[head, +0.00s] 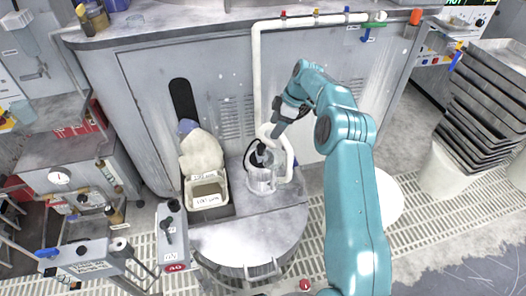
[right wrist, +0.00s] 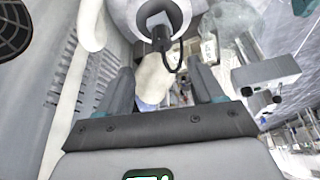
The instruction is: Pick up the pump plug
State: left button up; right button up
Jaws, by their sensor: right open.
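My right gripper (head: 271,129) reaches down beside the white vertical pipe in the head view. In the right wrist view its two grey fingers (right wrist: 163,82) stand wide apart, with nothing held between them. A dark plug-like piece with a black cord (right wrist: 160,36) shows just beyond the fingers, against a rounded white body. I take it to be the pump plug. In the head view a dark piece (head: 258,154) sits just below the gripper, above a clear container (head: 261,181). The gripper partly hides this area, and I cannot tell whether it touches anything. My left gripper does not show.
A labelled white tub (head: 207,201) stands left of the clear container, with a pale bag behind it. A white pipe (head: 256,75) runs up the grey cabinet close to my right gripper. Stacked grey trays (head: 487,105) stand at the right. A round grey platen (head: 245,243) lies in front.

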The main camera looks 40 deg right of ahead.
aim_at(262, 146)
jog(key=x, duration=0.6)
jog(key=shift+w+a+r+b, duration=0.1)
jog(key=shift+a+b, duration=0.1)
jog(key=shift+b, duration=0.1)
jog(key=shift+a+f, duration=0.1)
jog(key=shift+f, duration=0.2)
jog(key=b+x, duration=0.1)
jog(key=x, duration=0.4)
jog(key=shift+w, duration=0.1)
jog(key=shift+r, duration=0.1)
jog(key=shift+c, duration=0.3)
jog(key=c, duration=1.1)
